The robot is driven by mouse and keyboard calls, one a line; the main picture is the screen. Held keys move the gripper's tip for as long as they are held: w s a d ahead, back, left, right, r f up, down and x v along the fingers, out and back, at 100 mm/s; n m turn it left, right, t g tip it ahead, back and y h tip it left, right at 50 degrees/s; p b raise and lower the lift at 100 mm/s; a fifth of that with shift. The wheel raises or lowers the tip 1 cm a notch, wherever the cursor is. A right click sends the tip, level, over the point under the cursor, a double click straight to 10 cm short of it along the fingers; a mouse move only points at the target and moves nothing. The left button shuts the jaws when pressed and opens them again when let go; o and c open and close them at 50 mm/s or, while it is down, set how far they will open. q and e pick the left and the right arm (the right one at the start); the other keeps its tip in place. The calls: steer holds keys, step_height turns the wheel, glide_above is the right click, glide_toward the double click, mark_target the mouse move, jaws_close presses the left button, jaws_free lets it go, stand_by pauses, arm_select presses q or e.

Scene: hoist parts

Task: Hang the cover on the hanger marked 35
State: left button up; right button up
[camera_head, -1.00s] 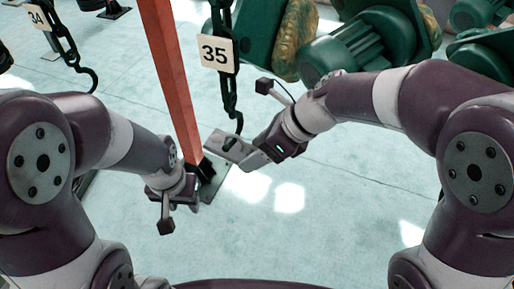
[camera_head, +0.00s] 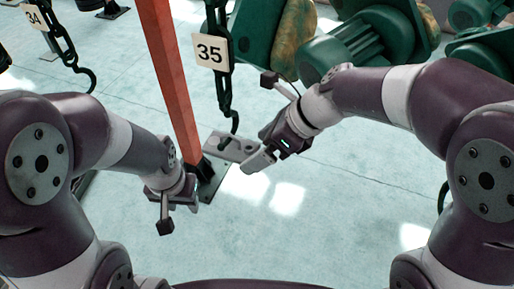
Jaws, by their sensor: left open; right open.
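The cover, a flat grey plate with holes (camera_head: 241,150), is at the lower end of the hanger marked 35 (camera_head: 224,88). That hanger is a dark chain with a hook and a white number tag (camera_head: 210,51). The hook's lower end meets the plate at a dark hole; the plate looks hung there, tilted, though the exact contact is too small to tell. My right gripper (camera_head: 262,158) is open, just right of the plate, with a finger close to its edge. My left gripper (camera_head: 176,198) is open and empty, pointing down, lower left of the plate.
A red post (camera_head: 168,75) with a dark foot plate stands just left of the hanger. Hanger 34 (camera_head: 70,52) hangs at the far left. Green motors (camera_head: 365,50) are at the upper right. The pale floor in front is clear.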

steer(key=shift+v, duration=1.15)
steer(key=w+p+v, duration=0.1)
steer(key=p+v, duration=0.8)
steer(key=s+d+f+n+h+b, duration=0.2)
steer(key=d+f+n+b, duration=0.2)
steer(key=f, duration=0.6)
steer(key=s+d+f+n+h+b, duration=0.2)
steer(key=d+f+n+h+b, duration=0.1)
steer(key=f+n+b, duration=0.5)
steer(key=s+d+f+n+h+b, duration=0.2)
steer(key=d+f+n+b, duration=0.4)
steer(key=f+n, duration=0.4)
steer(key=shift+s+f, duration=0.5)
steer(key=shift+f, duration=0.6)
